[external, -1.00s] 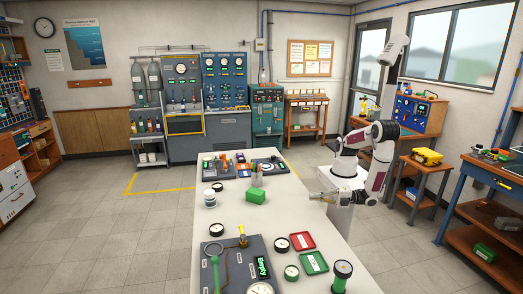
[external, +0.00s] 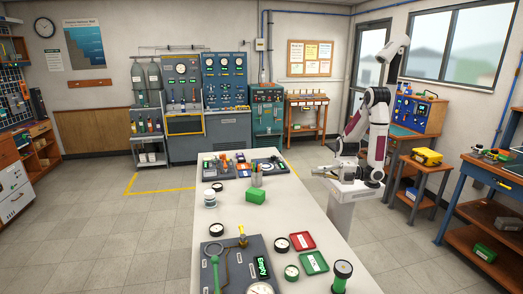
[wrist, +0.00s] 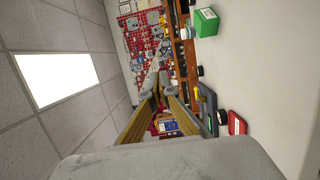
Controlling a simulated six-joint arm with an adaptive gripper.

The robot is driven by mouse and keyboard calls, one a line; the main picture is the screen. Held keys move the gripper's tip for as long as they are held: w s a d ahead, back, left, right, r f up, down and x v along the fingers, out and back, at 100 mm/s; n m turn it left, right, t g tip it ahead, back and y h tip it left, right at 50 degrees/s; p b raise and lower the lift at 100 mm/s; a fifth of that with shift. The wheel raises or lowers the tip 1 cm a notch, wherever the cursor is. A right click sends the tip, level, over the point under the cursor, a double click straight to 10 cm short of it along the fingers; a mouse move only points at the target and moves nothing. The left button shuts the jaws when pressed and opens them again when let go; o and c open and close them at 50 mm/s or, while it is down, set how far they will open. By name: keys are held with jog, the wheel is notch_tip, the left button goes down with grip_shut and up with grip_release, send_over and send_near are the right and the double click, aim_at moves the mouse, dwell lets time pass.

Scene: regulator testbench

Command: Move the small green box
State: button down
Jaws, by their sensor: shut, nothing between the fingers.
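The small green box (external: 255,196) sits on the white table, near its middle, in the external view. In the wrist view the green box (wrist: 206,23) shows at the upper right, away from the fingers. My gripper (external: 318,171) is at the right edge of the table, right of and farther back than the box, and apart from it. In the wrist view my gripper (wrist: 156,80) is shut with nothing held.
Red (external: 301,241) and green (external: 314,262) trays, gauges and a grey panel (external: 232,270) occupy the near table. The table right of the box is clear.

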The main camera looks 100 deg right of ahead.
jog(key=w+d+f+m+g+y, duration=0.1)
jog(key=w+f+m+g+y, duration=0.2)
jog(key=w, duration=0.7)
jog(key=w+d+f+m+g+y, duration=0.15)
jog(key=w+f+g, duration=0.3)
jog(key=w, duration=0.45)
jog(key=d+r+m+g+y, duration=0.1)
jog(key=d+r+g+y, duration=0.1)
jog(key=d+r, duration=0.5)
jog(key=d+r+m+g+y, duration=0.1)
jog(key=d+r+g+y, duration=0.15)
jog(key=d, duration=0.85)
jog(key=f, duration=1.1)
jog(key=shift+s+a+f, duration=0.15)
jog(key=shift+s+a, duration=0.05)
jog(key=shift+s, duration=0.05)
jog(key=shift+w+a, duration=0.1)
